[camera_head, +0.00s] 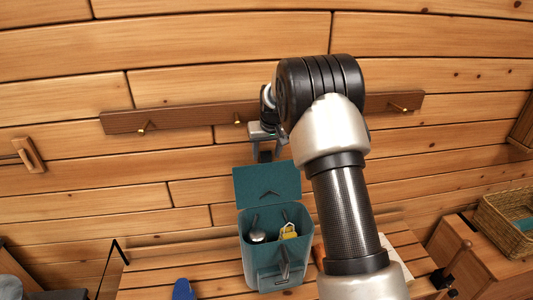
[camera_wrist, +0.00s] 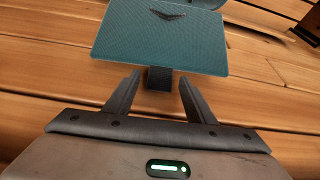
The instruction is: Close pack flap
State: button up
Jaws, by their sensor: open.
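The teal pack (camera_head: 262,258) stands on a slatted wooden bench with its mouth open. Its flap (camera_head: 267,183) is raised upright at the back and shows a dark chevron. The flap also shows in the wrist view (camera_wrist: 160,38). A dark tab (camera_wrist: 159,79) juts from the flap's free edge. My gripper (camera_head: 265,150) is at that edge, above the pack and near the wall. In the wrist view my gripper (camera_wrist: 159,79) is open, with one finger on each side of the tab. Both fingers look apart from it.
A metal item (camera_head: 257,236) and a yellow item (camera_head: 288,231) show inside the pack. A peg rail (camera_head: 180,118) runs along the log wall behind. A wicker basket (camera_head: 508,222) sits on a wooden box at right. A blue object (camera_head: 183,290) lies left of the pack.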

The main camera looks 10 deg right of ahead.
jog(key=shift+w+f, duration=0.1)
jog(key=shift+f, duration=0.1)
grip_shut()
